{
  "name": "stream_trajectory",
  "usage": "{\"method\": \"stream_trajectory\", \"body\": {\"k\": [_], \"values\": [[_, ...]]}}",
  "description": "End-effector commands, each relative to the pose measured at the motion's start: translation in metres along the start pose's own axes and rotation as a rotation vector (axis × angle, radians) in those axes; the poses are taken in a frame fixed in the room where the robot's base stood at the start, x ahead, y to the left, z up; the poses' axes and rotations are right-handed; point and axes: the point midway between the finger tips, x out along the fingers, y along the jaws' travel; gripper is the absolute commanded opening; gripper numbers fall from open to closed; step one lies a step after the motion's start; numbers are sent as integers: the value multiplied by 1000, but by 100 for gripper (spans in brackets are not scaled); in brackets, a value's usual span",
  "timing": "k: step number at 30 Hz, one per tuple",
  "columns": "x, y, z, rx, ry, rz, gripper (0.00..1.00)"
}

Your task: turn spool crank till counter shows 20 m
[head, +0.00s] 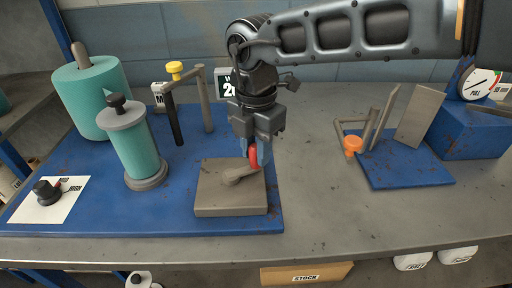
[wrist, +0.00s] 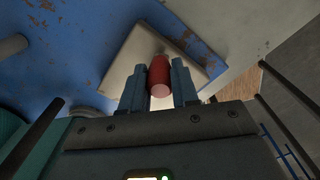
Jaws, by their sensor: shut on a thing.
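My gripper (head: 256,150) points down over the grey crank block (head: 215,200) and is shut on the red crank handle (head: 253,157). In the wrist view the red handle (wrist: 159,76) sits between both fingers. The crank arm (head: 238,176) lies on top of the block, reaching left from the handle. The teal spool (head: 143,153) stands upright at left, with a grey top flange and black knob.
A large teal roll (head: 92,95) stands behind the spool. A grey guide frame (head: 188,100) with a yellow knob (head: 174,68) is between spool and arm. A black dial (head: 46,191) is at far left. At right are a blue plate (head: 410,175), an orange knob (head: 352,145) and a gauge (head: 479,83).

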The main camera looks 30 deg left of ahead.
Motion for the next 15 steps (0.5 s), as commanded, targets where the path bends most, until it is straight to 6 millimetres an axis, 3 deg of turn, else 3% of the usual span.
{"method": "stream_trajectory", "body": {"k": [8, 15], "values": [[0, 0, 0, -1, 1, 0, 54], [0, 0, 0, -1, 0, 0, 55]]}}
